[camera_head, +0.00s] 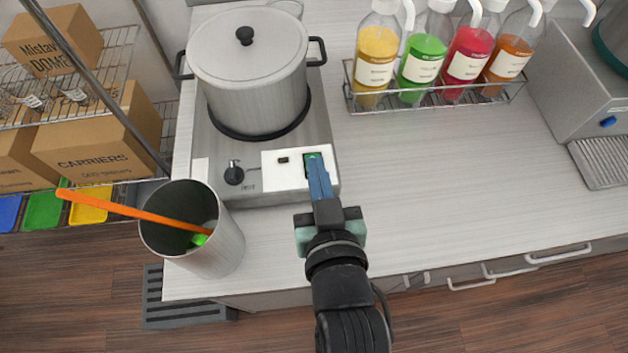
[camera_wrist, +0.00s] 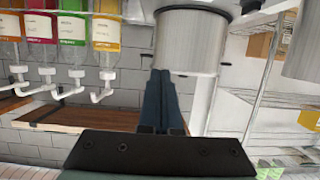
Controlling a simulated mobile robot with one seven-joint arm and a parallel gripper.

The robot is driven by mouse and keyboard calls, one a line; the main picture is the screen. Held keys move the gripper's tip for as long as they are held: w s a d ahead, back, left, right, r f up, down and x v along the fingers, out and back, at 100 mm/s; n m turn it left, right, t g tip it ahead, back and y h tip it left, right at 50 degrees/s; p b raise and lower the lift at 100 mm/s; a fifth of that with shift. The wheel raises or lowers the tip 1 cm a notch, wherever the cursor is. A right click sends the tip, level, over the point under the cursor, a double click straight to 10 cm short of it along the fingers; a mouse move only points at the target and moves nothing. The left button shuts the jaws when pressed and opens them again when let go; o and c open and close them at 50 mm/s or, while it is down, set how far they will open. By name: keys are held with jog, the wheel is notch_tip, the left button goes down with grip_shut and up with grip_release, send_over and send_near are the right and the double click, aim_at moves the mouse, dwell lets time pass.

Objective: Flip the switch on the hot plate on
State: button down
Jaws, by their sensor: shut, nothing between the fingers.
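The hot plate (camera_head: 210,140) is a grey metal unit on the counter with a lidded pot on top. Its front has a black knob (camera_head: 234,174) and a white panel (camera_head: 285,178) with a small dark rectangle (camera_head: 283,160). My gripper (camera_head: 317,162) is shut and empty, its blue fingers reaching over the right end of the panel. A green patch shows at the fingertips; I cannot tell whether it is the switch, or whether the fingers touch it. In the wrist view the shut fingers (camera_wrist: 163,78) point toward the pot; no switch shows there.
The pot (camera_head: 250,75) stands behind my gripper. A metal cup (camera_head: 215,245) with an orange stick stands at the front left. A wire rack (camera_head: 430,97) of colored bottles is at the back right. The counter right of my gripper is clear.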

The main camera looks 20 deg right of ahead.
jog(key=shift+g, duration=0.6)
jog(key=s+f, duration=0.3)
jog(key=shift+a+f, duration=0.15)
jog(key=shift+a, duration=0.1)
jog(key=p+x, duration=0.2)
jog(key=x, duration=0.7)
jog(key=shift+w+d, duration=0.1)
jog(key=shift+w, duration=0.15)
notch_tip(320, 180, down, 3)
jog(key=shift+f+p, duration=0.1)
jog(key=shift+p, duration=0.35)
jog(key=shift+s+f, duration=0.1)
jog(key=shift+f, duration=0.45)
jog(key=shift+f, duration=0.1)
